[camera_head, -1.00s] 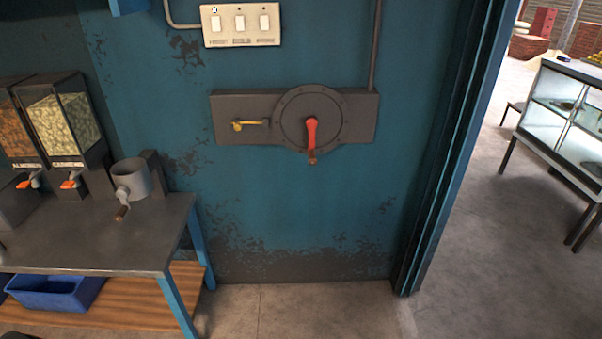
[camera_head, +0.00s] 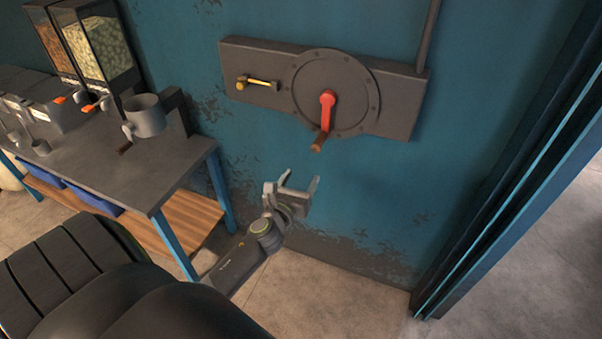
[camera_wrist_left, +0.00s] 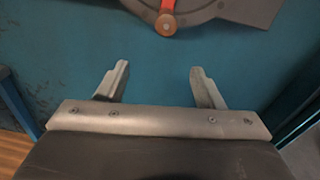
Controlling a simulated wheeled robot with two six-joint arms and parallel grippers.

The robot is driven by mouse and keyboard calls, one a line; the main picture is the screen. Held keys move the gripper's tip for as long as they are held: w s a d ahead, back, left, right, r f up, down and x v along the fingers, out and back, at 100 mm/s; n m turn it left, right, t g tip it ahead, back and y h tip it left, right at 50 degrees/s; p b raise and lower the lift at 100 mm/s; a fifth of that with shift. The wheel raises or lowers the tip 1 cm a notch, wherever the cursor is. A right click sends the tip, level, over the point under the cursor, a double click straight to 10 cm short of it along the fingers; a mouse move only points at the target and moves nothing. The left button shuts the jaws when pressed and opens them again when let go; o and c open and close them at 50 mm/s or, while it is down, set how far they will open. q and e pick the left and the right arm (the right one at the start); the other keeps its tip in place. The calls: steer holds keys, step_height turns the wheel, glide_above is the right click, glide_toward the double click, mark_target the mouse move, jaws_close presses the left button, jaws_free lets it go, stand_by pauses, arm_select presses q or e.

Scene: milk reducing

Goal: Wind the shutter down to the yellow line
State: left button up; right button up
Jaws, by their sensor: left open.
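A red crank (camera_head: 326,107) is mounted on a round grey disc (camera_head: 349,91) on the blue wall and hangs downward. Its brown handle (camera_head: 319,142) sticks out at the lower end. A brass latch lever (camera_head: 257,82) sits on the same grey plate, left of the disc. My left gripper (camera_head: 299,183) is open and empty, below the crank handle and apart from it. In the left wrist view the open fingers (camera_wrist_left: 160,80) point toward the wall, with the handle end (camera_wrist_left: 166,25) above and between them. The shutter and the yellow line are not in view. My right gripper is not in view.
A grey table (camera_head: 100,165) with dispensers (camera_head: 95,45) and a cup-shaped grinder (camera_head: 146,115) stands at the left. A blue door frame (camera_head: 520,170) rises at the right. The wall around the crank is clear.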

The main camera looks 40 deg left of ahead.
mark_target(315, 149)
arm_select(q)
steer(key=shift+m+t, duration=0.4)
steer(key=shift+m, duration=0.3)
steer(key=w, duration=0.1)
steer(key=w+r, duration=0.1)
steer(key=w, duration=0.1)
steer(key=w+r+b, duration=0.1)
steer(key=shift+w+a+r, duration=0.25)
steer(key=shift+a, duration=0.15)
steer(key=shift+b+x, duration=0.9)
steer(key=shift+x, duration=3.4)
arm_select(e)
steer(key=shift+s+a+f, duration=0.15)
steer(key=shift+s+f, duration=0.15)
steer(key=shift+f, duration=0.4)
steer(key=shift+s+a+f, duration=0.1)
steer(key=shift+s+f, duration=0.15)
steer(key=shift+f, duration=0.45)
arm_select(q)
steer(key=c, duration=1.3)
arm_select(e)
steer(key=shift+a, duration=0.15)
arm_select(q)
steer(key=shift+c, duration=0.2)
